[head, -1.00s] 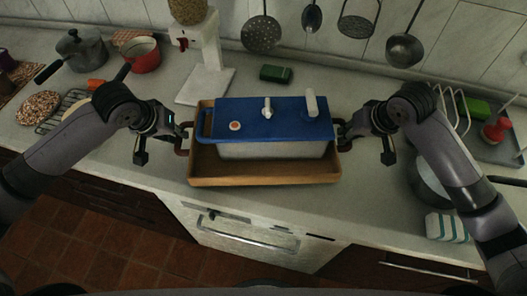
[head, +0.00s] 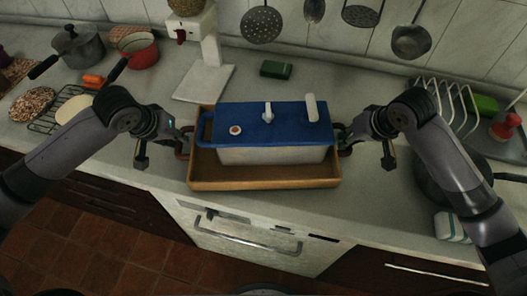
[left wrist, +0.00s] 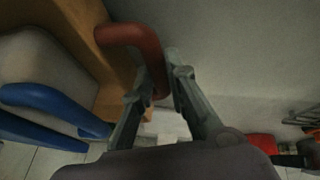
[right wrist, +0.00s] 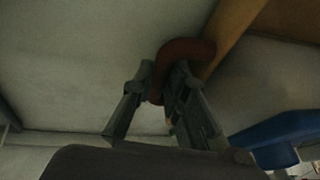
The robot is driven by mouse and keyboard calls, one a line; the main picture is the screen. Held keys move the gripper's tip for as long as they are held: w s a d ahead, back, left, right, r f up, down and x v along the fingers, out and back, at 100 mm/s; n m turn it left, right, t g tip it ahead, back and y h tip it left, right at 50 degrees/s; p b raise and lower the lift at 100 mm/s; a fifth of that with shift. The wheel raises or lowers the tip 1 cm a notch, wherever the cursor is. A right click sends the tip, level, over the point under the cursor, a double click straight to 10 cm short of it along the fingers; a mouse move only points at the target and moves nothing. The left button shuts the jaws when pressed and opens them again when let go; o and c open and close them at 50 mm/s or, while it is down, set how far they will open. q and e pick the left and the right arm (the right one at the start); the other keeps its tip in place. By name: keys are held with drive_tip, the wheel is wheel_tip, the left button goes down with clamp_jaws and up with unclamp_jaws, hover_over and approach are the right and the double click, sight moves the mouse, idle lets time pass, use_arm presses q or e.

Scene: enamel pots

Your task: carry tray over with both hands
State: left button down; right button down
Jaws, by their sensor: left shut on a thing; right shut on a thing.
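The wooden tray (head: 265,184) is in the middle of the head view, over the front part of the counter, and looks level. I cannot tell how high it is above the surface. On it stands a white box with a blue lid (head: 270,138), which has a blue loop handle at its left end. My left gripper (head: 180,148) is shut on the tray's left red-brown handle, which shows in the left wrist view (left wrist: 135,38). My right gripper (head: 346,145) is shut on the right handle, seen in the right wrist view (right wrist: 185,50).
A white scale-like stand (head: 205,80) and a green block (head: 276,69) are behind the tray. A red pot (head: 140,50) and wire rack are at left. A dish rack (head: 450,108) and dark pan (head: 440,180) are at right. Utensils hang on the wall.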

use_arm(q)
drive_tip(key=shift+f+b, duration=0.45)
drive_tip(key=shift+f, duration=0.1)
use_arm(e)
drive_tip(key=shift+d+f, duration=0.1)
drive_tip(key=shift+f, duration=0.45)
use_arm(q)
drive_tip(key=c, duration=1.6)
unclamp_jaws()
drive_tip(key=shift+r, duration=0.1)
use_arm(e)
drive_tip(key=c, duration=1.6)
unclamp_jaws()
drive_tip(key=shift+r, duration=0.1)
drive_tip(key=shift+s+r, duration=0.1)
use_arm(q)
drive_tip(key=v, duration=1.2)
use_arm(e)
drive_tip(key=v, duration=1.1)
drive_tip(key=shift+s+d+r, duration=0.1)
drive_tip(key=shift+s+r, duration=0.1)
drive_tip(key=shift+r, duration=0.15)
